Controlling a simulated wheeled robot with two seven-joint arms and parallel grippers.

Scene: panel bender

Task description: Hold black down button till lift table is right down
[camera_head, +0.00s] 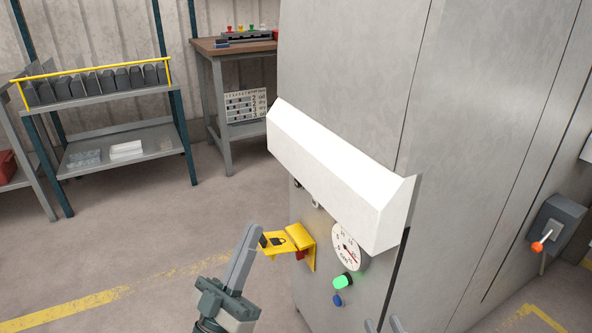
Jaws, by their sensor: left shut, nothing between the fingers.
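My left gripper (251,232) is shut and empty, pointing up in front of the grey cabinet, with its tips just left of the yellow bracket (299,236). My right gripper (384,323) shows only as two fingertips at the bottom edge, with a gap between them. On the cabinet's front I see a lit green button (343,281), a blue knob (337,300) and a round dial gauge (349,247). I cannot pick out a black down button. I see no lift table that I can identify.
The tall grey cabinet (450,130) with its white sloped hood (335,165) fills the right half. A shelf (130,150) and a workbench (225,45) stand behind. Floor at left is clear.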

